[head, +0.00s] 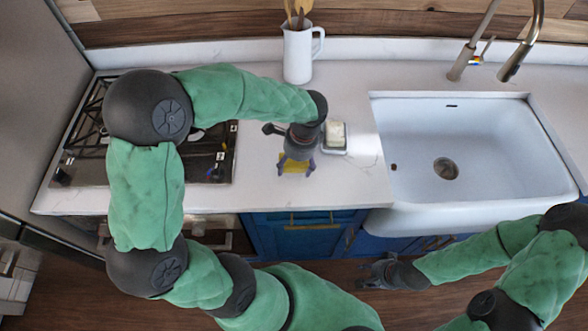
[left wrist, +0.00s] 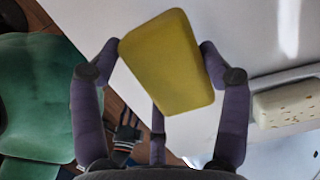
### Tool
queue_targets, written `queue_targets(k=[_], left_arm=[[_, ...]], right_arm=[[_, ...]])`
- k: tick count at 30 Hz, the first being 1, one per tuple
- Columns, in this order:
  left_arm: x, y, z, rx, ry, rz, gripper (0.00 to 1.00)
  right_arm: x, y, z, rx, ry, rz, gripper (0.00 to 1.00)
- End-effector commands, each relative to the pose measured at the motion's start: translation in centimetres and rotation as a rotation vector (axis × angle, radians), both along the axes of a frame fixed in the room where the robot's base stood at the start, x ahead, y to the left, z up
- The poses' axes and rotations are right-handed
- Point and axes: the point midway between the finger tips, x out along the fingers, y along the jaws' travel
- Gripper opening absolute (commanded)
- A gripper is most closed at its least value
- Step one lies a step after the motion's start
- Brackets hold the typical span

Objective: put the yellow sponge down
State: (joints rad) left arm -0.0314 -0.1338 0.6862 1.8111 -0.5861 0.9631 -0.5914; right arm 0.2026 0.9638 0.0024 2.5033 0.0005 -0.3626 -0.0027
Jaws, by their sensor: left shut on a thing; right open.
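The yellow sponge (head: 293,162) is at the front part of the white counter (head: 350,182), left of the sink. My left gripper (head: 296,165) points down at it and is shut on it. In the left wrist view the sponge (left wrist: 168,62) sits tilted between the fingers of my left gripper (left wrist: 164,58). I cannot tell whether the sponge touches the counter. My right gripper (head: 368,276) is open and empty, low in front of the blue cabinets.
A pale block on a small dish (head: 335,149) stands just right of the left gripper; the block also shows in the left wrist view (left wrist: 288,104). A white sink (head: 430,135) is further right, a stove (head: 200,160) at left, and a white jug with utensils (head: 298,55) behind.

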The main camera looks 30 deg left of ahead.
Motion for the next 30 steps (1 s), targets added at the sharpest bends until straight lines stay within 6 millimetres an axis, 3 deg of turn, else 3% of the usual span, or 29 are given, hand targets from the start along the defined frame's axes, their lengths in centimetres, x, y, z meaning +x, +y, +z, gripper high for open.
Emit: queue_targets(k=[7,28,29,30], left_arm=[[0.1,0.3,-3.3,0.0,0.002,0.0,0.49],[-0.1,0.2,-4.8,0.0,0.006,0.0,0.51],[-0.1,0.2,-4.7,0.0,0.006,0.0,0.86],[-0.1,0.2,-4.8,0.0,0.007,0.0,0.97]], right_arm=[[0.0,0.0,-1.0,0.0,0.0,0.0,0.45],[0.0,0.0,-1.6,0.0,0.0,0.0,0.45],[0.0,0.0,-1.6,0.0,0.0,0.0,0.45],[0.0,0.0,-1.5,0.0,0.0,0.0,0.45]])
